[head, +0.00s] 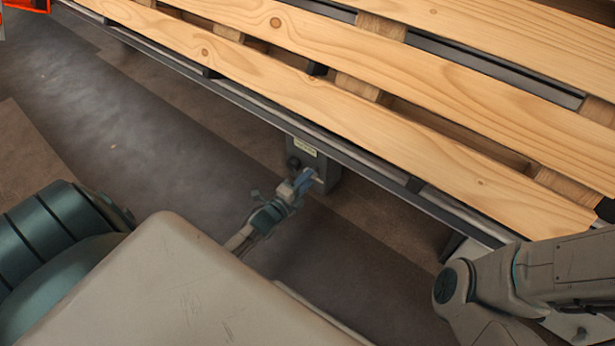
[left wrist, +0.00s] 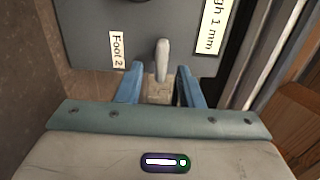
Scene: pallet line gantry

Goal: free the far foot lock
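The foot lock is a dark grey box (head: 325,172) under the side rail of the pallet line, with a small label on it in the head view. In the left wrist view its grey face (left wrist: 90,30) carries a label reading "Foot 2" (left wrist: 117,49) and a pale lever (left wrist: 163,58). My left gripper (head: 308,180) is at the front of the box. In the left wrist view its blue fingers (left wrist: 159,70) are open, one on each side of the lever's lower end, with a visible gap on both sides. My right gripper is out of view.
A wooden pallet (head: 290,82) lies on the metal frame (head: 255,107) above the box. A second label (left wrist: 210,25) is on the grey face at right. An orange object (head: 25,5) shows at the top left. The floor (head: 140,120) at left looks clear.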

